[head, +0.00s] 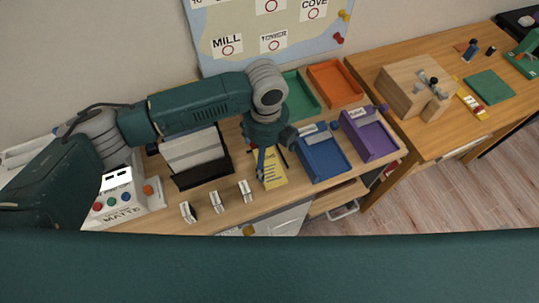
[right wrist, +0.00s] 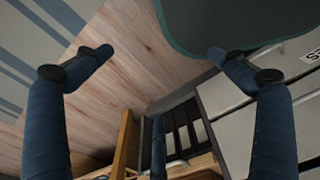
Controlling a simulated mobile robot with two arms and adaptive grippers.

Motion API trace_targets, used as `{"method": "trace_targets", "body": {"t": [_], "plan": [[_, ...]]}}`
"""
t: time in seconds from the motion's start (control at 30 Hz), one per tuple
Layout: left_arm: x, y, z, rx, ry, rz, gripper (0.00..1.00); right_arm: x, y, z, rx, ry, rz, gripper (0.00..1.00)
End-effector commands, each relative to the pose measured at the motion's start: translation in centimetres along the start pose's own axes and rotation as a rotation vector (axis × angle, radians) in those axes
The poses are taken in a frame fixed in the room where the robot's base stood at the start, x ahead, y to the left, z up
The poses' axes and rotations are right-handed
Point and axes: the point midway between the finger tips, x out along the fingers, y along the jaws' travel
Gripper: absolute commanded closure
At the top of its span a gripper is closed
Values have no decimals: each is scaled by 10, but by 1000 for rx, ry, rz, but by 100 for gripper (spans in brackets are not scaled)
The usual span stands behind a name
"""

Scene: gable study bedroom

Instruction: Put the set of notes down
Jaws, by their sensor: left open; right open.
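The set of notes (head: 275,178) shows as a yellow sheet with dark lines of writing. It appears to lie on the wooden desk (head: 235,208), between a black paper holder and a blue tray. My left gripper (head: 268,172) is over the notes and open, with its fingers covering part of them. Whether a finger touches the sheet cannot be told. My right gripper (right wrist: 160,60) is open and empty in the right wrist view, with wooden floor beyond it.
Green (head: 298,95), orange (head: 335,84), blue (head: 325,160) and purple (head: 370,138) trays stand to the right of the notes. The black holder (head: 203,173) and several small white stands (head: 217,201) are left. A white box with coloured buttons (head: 125,198) is at far left.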

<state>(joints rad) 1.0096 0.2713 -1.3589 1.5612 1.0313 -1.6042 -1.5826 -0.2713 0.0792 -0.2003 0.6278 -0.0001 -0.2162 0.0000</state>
Motion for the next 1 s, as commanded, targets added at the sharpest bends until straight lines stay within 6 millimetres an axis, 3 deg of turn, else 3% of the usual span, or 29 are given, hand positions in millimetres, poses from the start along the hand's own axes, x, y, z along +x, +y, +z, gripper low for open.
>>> {"method": "trace_targets", "body": {"t": [0.2,0.33,0.47,0.73,1.0], "plan": [[34,1,-1,-1,3,2,1,-10,-5,36,-1,-50,-5,5],[43,0,0,-1,0,1,1,-13,-7,52,-1,-72,-8,5],[55,0,0,-1,3,3,1,-21,-6,48,-1,-68,-7,5],[91,-1,2,-1,1,1,1,-28,-1,13,-1,-19,-2,5],[95,-1,3,-1,0,0,1,-28,-2,21,0,-32,-3,5]]}}
